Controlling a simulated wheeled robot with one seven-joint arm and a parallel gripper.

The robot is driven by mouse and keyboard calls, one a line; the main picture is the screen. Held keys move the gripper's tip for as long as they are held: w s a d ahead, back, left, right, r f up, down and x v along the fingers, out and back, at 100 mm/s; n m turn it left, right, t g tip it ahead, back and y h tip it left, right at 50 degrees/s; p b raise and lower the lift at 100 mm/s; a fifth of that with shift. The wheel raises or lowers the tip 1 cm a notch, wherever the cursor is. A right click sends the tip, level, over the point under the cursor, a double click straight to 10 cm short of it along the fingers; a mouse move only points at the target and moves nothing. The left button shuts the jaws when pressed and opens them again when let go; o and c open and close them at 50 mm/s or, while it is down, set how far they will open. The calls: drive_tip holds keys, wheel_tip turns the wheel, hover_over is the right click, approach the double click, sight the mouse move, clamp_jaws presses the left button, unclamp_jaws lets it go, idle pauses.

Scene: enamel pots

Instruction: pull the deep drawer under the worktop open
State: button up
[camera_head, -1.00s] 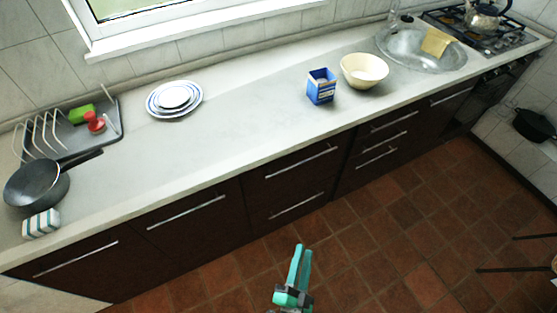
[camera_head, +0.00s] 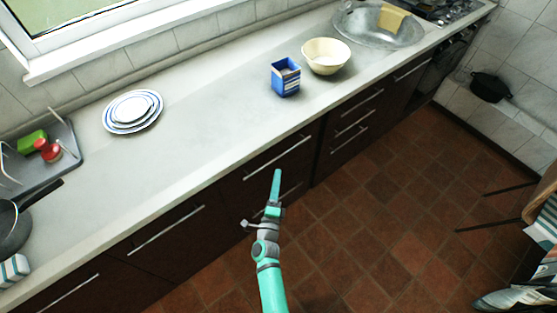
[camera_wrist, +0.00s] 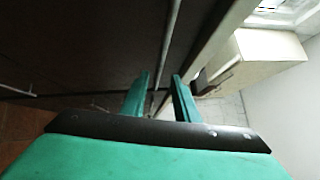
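A dark brown drawer front (camera_head: 235,190) with a long silver bar handle (camera_head: 290,152) is under the pale worktop, and looks shut. Another drawer front below it is partly hidden by my arm. My gripper (camera_head: 276,178) is in front of these drawers, its tips appearing close to the upper handle. In the wrist view my gripper (camera_wrist: 160,85) is open, its two teal fingers apart. A bar handle (camera_wrist: 171,45) runs lengthwise in line with the gap between them. I cannot tell whether the fingers touch or straddle it.
The worktop (camera_head: 200,130) carries plates (camera_head: 132,110), a blue box (camera_head: 286,77), a cream bowl (camera_head: 326,56) and a dark pan (camera_head: 12,228). More drawers (camera_head: 352,130) flank this one. The tiled floor (camera_head: 380,220) in front is clear; chairs (camera_head: 535,215) stand at right.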

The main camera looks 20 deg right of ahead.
drive_tip(key=x, duration=0.7)
drive_tip(key=shift+w, duration=0.3)
clamp_jaws()
